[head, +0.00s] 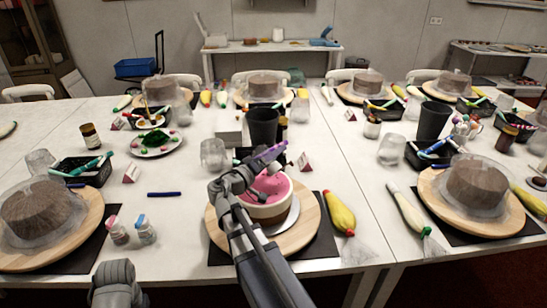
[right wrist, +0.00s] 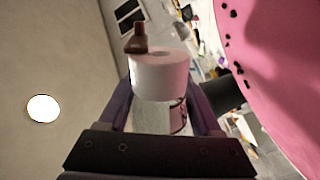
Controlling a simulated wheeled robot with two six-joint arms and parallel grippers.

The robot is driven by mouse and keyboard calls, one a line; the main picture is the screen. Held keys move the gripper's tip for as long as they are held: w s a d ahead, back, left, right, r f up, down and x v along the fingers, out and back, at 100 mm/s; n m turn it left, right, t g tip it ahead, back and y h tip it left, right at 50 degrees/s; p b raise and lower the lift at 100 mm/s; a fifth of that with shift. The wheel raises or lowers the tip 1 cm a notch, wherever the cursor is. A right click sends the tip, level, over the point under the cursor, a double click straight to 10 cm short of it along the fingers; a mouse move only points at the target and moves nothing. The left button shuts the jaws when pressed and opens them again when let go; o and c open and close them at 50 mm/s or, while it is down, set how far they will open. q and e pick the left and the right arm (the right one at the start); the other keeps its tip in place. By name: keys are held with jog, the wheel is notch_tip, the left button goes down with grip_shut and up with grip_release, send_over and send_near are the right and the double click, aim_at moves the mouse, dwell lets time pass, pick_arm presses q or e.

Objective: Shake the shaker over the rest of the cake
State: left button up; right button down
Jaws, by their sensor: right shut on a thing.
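The cake (head: 268,198), with a pink top and pale sides, stands on a round wooden turntable (head: 313,235) at the front middle. In the right wrist view the pink top (right wrist: 275,60) fills the right side and carries scattered dark specks. My right gripper (head: 266,158) is above the cake's far part. In the right wrist view its purple fingers are shut on the shaker (right wrist: 163,75), which has a white end and a clear body. The shaker is mostly hidden in the head view. Part of my left arm shows at the lower left; its gripper is out of view.
Two small shakers, one pink-lidded (head: 117,230) and one blue-lidded (head: 146,229), stand left of the turntable. A yellow piping bag (head: 340,213) lies to its right. A black cup (head: 262,127) stands behind the cake. Covered brown cakes (head: 42,212) stand at other places.

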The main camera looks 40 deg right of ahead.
jog(key=shift+w+f+n+b, duration=0.15)
jog(key=shift+f+n+b, duration=0.3)
jog(key=shift+n, duration=0.55)
jog(key=shift+w+f+n+b, duration=0.1)
jog(key=shift+f+n+b, duration=0.3)
jog(key=shift+n, duration=0.6)
jog(key=shift+f+n+b, duration=0.3)
jog(key=shift+n, duration=0.5)
jog(key=shift+f+n+b, duration=0.25)
jog(key=shift+n, duration=0.55)
jog(key=shift+w, duration=0.1)
